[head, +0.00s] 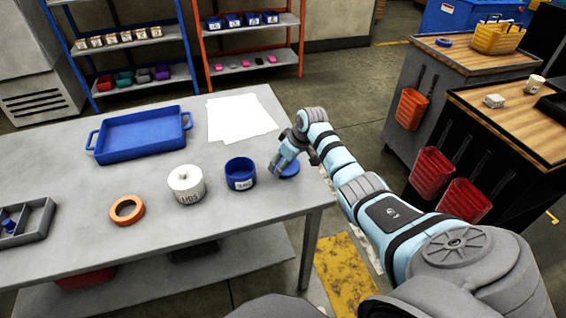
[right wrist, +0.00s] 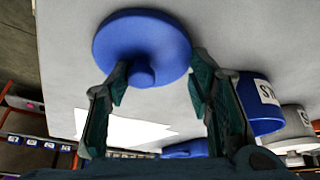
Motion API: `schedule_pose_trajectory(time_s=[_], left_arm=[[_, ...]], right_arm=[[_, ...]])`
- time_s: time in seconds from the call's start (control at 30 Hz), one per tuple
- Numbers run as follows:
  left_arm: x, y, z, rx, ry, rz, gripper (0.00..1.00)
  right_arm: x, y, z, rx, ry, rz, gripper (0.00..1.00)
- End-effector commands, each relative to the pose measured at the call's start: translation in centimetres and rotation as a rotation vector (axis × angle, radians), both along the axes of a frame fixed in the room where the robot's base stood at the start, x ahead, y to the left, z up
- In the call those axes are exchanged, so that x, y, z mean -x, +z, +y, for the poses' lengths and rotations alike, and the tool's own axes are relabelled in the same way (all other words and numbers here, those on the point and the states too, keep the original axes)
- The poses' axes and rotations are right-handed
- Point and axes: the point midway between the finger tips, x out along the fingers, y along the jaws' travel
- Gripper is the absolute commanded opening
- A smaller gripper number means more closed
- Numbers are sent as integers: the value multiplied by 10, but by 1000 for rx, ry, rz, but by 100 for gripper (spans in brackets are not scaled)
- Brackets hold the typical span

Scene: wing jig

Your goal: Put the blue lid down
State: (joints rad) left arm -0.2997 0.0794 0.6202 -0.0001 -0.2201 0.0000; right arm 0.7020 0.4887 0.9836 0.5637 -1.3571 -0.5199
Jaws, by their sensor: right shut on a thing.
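The blue lid (head: 290,170) is a round disc with a knob, by the table's right edge, right of the blue pot (head: 240,173). My right gripper (head: 277,168) is shut on the lid. In the right wrist view the lid (right wrist: 145,40) shows with its knob between the two fingers of the gripper (right wrist: 160,66). I cannot tell whether the lid touches the table or hangs just above it. The blue pot stands upright and open, with a white label; it also shows in the right wrist view (right wrist: 258,120). My left gripper is not in view.
The grey table (head: 225,215) also holds a white lidded pot (head: 186,188), an orange ring (head: 126,209), a blue tray (head: 140,136), white sheets (head: 240,116) and a grey divided box (head: 35,222). Bare table lies in front of the pots. A tool cabinet (head: 480,150) stands to the right.

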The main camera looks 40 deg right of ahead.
Motion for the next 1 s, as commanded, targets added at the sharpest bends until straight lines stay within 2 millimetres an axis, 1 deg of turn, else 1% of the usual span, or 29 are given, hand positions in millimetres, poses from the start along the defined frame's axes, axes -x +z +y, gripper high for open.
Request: schedule_pose_trajectory(time_s=[0.03,0.13,0.17,0.47,0.57,0.67,0.8,0.9,1.0], left_arm=[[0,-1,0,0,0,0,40],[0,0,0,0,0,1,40],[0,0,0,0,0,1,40],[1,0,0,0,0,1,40],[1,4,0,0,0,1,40],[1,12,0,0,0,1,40],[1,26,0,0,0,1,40],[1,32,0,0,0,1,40],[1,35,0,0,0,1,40]], right_arm=[[0,-2,0,0,0,1,49],[0,-1,0,0,0,0,65],[0,-1,0,0,0,0,68],[0,0,0,0,0,0,68],[2,8,-1,1,-1,-2,68],[8,25,-3,3,0,-3,68],[24,62,-7,5,1,-3,68],[35,86,-8,3,1,-3,68],[43,102,-10,2,-1,-1,68]])
